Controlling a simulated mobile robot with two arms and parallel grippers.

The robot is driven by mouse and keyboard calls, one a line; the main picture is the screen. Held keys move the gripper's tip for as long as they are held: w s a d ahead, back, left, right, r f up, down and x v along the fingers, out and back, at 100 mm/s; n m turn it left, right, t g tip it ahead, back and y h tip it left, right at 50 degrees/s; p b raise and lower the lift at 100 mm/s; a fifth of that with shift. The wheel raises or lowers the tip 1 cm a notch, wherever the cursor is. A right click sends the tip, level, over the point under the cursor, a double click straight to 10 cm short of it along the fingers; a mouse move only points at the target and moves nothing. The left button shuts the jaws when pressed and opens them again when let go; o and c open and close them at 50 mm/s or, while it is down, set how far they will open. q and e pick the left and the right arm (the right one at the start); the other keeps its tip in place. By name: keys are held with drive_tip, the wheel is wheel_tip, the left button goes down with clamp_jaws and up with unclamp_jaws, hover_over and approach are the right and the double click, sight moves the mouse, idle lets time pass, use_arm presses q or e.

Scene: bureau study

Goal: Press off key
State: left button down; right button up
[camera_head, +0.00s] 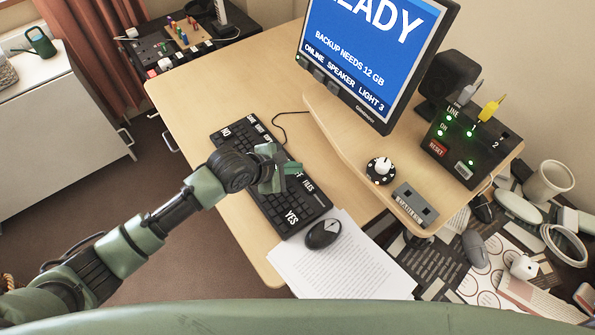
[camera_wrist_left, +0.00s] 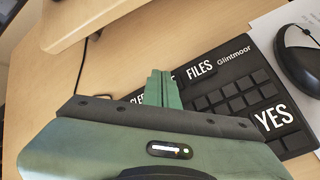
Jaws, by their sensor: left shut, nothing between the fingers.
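A black keyboard (camera_head: 264,160) with large white-lettered keys lies on the wooden desk. The off key (camera_head: 298,176) shows only its last letters beside my left gripper (camera_head: 291,168), which covers the rest. The FILES key (camera_head: 307,186) is next to it and the YES key (camera_head: 292,217) is at the near end. In the left wrist view, my left gripper (camera_wrist_left: 161,78) is shut and empty, its fingers over the top row between a partly covered key and the FILES key (camera_wrist_left: 199,69). The off key is hidden there; contact cannot be told. My right gripper is out of view.
A mouse (camera_head: 323,233) and printed paper (camera_head: 345,262) lie by the keyboard's near end. A monitor (camera_head: 371,55) reading READY stands on a raised shelf with a knob (camera_head: 380,168) and a black box (camera_head: 470,140) with green lights. Bare desk lies left of the monitor.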

sight(294, 175)
use_arm(q)
drive_tip(key=shift+f, duration=0.45)
idle(0.3)
drive_tip(key=shift+r, duration=0.1)
drive_tip(key=shift+r+p, duration=0.85)
drive_tip(key=shift+p, duration=0.5)
wheel_tip(294, 175, up, 5)
drive_tip(key=p, duration=0.6)
idle(0.4)
